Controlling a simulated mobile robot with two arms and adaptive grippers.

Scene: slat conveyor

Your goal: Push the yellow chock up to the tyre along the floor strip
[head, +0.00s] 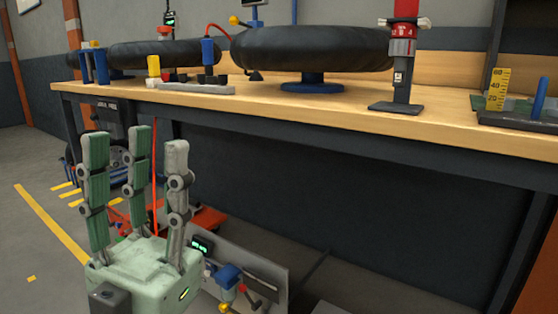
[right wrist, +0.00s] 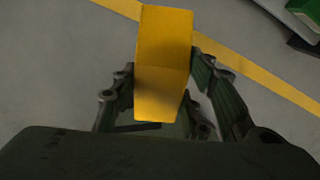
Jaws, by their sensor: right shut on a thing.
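The yellow chock (right wrist: 165,40) is a plain block that fills the middle of the right wrist view. My right gripper (right wrist: 162,72) is shut on it, with dark green fingers on both sides. A yellow floor strip (right wrist: 245,68) runs diagonally past it on the grey floor. The chock is not visible in the head view. My left gripper (head: 137,142) is open and empty, fingers pointing up, in front of the bench. A large black tyre (head: 315,47) lies on a blue stand on the bench, with another tyre (head: 170,53) behind it to the left. No tyre shows beside the chock.
The wooden bench (head: 290,101) spans the head view. It carries a red-and-grey post tool (head: 402,60) and a tray with a yellow scale (head: 498,88). A grey panel with small controls (head: 268,283) stands low, right of my left gripper. Open floor lies at the left.

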